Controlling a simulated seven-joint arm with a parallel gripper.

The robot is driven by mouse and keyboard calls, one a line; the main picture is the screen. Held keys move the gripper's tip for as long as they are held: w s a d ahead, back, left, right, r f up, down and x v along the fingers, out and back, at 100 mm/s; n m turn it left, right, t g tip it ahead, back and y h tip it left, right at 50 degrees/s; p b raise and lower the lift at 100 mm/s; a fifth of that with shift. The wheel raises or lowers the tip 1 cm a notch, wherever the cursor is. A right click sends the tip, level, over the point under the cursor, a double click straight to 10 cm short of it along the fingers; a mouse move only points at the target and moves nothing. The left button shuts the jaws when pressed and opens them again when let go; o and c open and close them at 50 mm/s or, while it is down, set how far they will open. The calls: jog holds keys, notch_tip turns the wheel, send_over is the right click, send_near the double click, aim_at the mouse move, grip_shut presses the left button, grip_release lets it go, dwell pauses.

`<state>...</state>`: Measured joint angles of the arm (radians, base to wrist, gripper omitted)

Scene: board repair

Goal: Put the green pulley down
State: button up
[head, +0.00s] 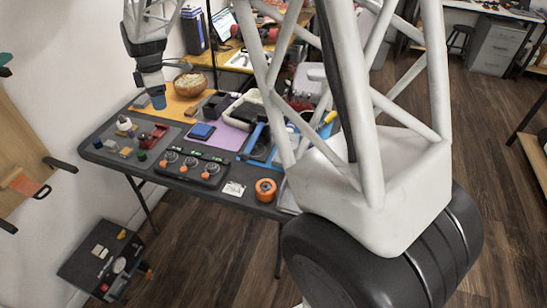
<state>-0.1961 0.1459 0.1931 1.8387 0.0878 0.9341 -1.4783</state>
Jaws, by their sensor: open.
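A small dark green round piece (141,155), perhaps the green pulley, sits on the grey mat at the table's left end. It is in front of my gripper and lower in the picture, apart from it. I see nothing clearly held between the fingers.
My own white links hide the table's right side.

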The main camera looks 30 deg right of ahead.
jog(key=s+d+r+m+t, duration=0.1)
jog(key=s+d+r+m, duration=0.3)
jog(key=s, duration=0.7)
jog(key=s+d+r+m, duration=0.3)
jog(key=s+d+m, duration=0.2)
jog(key=s, duration=0.5)
jog(key=s+d+r+m+t, duration=0.1)
jog(key=s+d+r+m, duration=0.3)
jog(key=s, duration=0.7)
jog(key=s+d+f+m, duration=0.1)
jog(key=s+f+m, duration=0.1)
jog(key=s, duration=0.4)
jog(key=s+d+f+m, duration=0.2)
jog(key=s+m, duration=0.1)
jog(key=s, duration=0.3)
jog(key=shift+d+m+h, duration=0.15)
jog(key=shift+m+h, duration=0.25)
